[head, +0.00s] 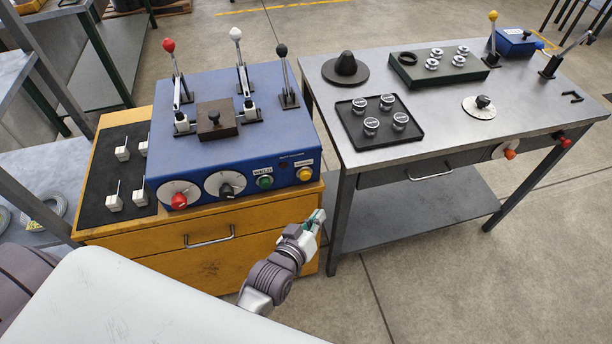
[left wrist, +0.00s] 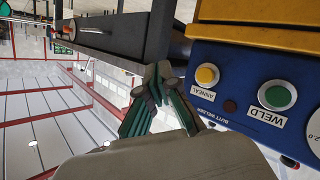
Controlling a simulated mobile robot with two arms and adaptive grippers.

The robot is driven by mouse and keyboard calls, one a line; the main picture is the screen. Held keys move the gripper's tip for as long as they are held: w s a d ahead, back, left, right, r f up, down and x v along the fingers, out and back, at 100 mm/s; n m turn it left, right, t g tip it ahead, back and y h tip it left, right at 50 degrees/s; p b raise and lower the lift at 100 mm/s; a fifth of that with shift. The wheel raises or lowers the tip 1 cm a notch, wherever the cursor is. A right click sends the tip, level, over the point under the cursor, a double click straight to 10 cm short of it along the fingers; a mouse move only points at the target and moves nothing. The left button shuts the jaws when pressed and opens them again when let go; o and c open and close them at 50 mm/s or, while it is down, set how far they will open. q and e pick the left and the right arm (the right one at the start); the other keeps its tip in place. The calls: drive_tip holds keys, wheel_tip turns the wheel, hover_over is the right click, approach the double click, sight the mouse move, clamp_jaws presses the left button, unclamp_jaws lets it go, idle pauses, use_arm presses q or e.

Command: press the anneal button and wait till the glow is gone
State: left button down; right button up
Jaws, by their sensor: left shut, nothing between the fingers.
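The blue butt welder (head: 270,140) stands on a yellow cabinet. Its yellow anneal button (head: 304,174) is at the right end of the front panel, and it also shows in the left wrist view (left wrist: 207,75) above its ANNEAL label. A small dark red lamp (left wrist: 229,106) is beside it and looks unlit. No glow shows on the welder. My left gripper (head: 317,217) is shut and empty, in front of the cabinet's right corner, below the button. In the left wrist view its fingertips (left wrist: 163,76) are left of the button and apart from it. My right gripper is not in view.
The green weld button (head: 264,182) is next to the anneal button. Red (head: 179,195) and black (head: 226,190) dials are further left. Levers stand on top. A grey metal table (head: 440,147) with a tray (head: 372,138) is close on the right, leaving a narrow gap.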

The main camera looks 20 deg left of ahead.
sight(305, 176)
use_arm(q)
drive_tip(key=shift+w+a+b, duration=0.4)
drive_tip(key=shift+w+a, duration=0.45)
drive_tip(key=shift+w, duration=0.35)
drive_tip(key=shift+w+a+b, duration=0.4)
drive_tip(key=shift+w+a, duration=0.45)
drive_tip(key=shift+w, duration=0.4)
drive_tip(key=shift+w+a+b, duration=0.4)
drive_tip(key=shift+w+a, duration=0.45)
drive_tip(key=shift+w, duration=0.35)
drive_tip(key=shift+w+a, duration=0.25)
drive_tip(key=shift+w, duration=0.1)
